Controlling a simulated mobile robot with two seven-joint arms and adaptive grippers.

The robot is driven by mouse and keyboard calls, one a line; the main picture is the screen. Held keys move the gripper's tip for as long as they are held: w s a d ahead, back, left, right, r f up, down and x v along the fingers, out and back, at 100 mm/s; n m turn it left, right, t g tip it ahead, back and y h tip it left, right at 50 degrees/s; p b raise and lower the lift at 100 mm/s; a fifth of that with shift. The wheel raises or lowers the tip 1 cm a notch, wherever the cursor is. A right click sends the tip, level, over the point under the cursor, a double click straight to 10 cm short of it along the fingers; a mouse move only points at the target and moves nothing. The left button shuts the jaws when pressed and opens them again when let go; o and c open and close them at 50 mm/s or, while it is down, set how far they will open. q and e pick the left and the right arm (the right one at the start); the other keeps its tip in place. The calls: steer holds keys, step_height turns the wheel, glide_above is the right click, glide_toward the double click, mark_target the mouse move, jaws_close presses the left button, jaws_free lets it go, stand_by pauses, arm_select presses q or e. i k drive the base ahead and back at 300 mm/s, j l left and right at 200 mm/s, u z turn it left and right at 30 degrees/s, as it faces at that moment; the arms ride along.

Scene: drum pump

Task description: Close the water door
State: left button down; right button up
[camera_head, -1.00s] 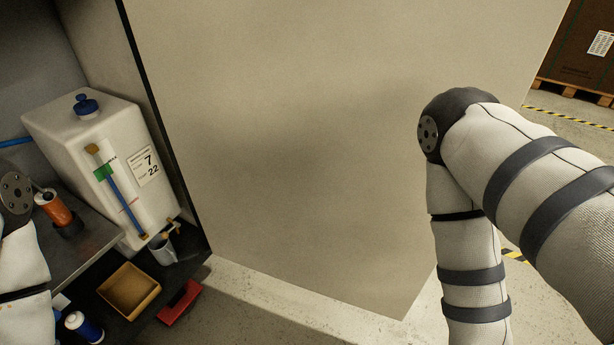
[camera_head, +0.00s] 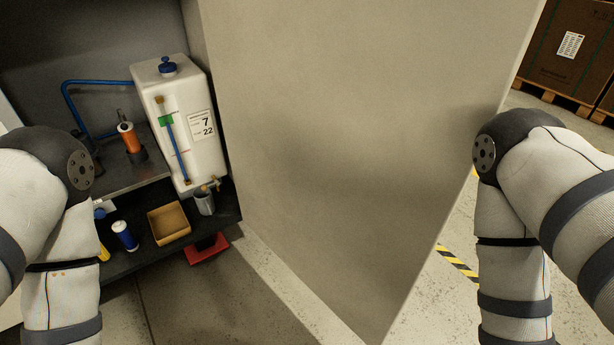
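The water door (camera_head: 360,140) is a large plain beige panel. It stands wide open to the right of the cabinet, its hinge side next to the white water tank (camera_head: 190,125) and its free edge toward the right. My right arm is at the right, beside the door's free edge; its gripper is out of view below the frame. My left arm is at the left, in front of the cabinet; its gripper is also out of view.
Inside the cabinet, an orange-capped item (camera_head: 128,138) stands on a grey shelf. A red object (camera_head: 207,249) is by the floor. A crate on a pallet (camera_head: 570,45) stands far right.

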mark_target(351, 128)
steer(key=i+l+u, duration=0.1)
steer(key=l+u, duration=0.3)
steer(key=l, duration=0.2)
steer(key=l+u, duration=0.4)
steer(key=l, duration=0.2)
steer(key=i+l+u, duration=0.2)
steer(key=l+u, duration=0.2)
steer(key=l, duration=0.2)
steer(key=i+l+u, duration=0.1)
steer(key=l+u, duration=0.3)
steer(key=l, duration=0.25)
steer(key=l+u, duration=0.4)
steer(key=l, duration=0.25)
steer(key=k+l+u, duration=0.1)
steer(key=u, duration=0.3)
steer(key=k+l+u, duration=0.15)
steer(key=u, duration=0.2)
steer(key=k+l+u, duration=0.1)
steer(key=u, duration=0.3)
steer(key=k+l+z, duration=0.1)
steer(key=k+l, duration=0.2)
steer(key=k, duration=0.2)
steer(key=k+l+z, duration=0.1)
steer(key=k+l, duration=0.25)
steer(key=k, duration=0.2)
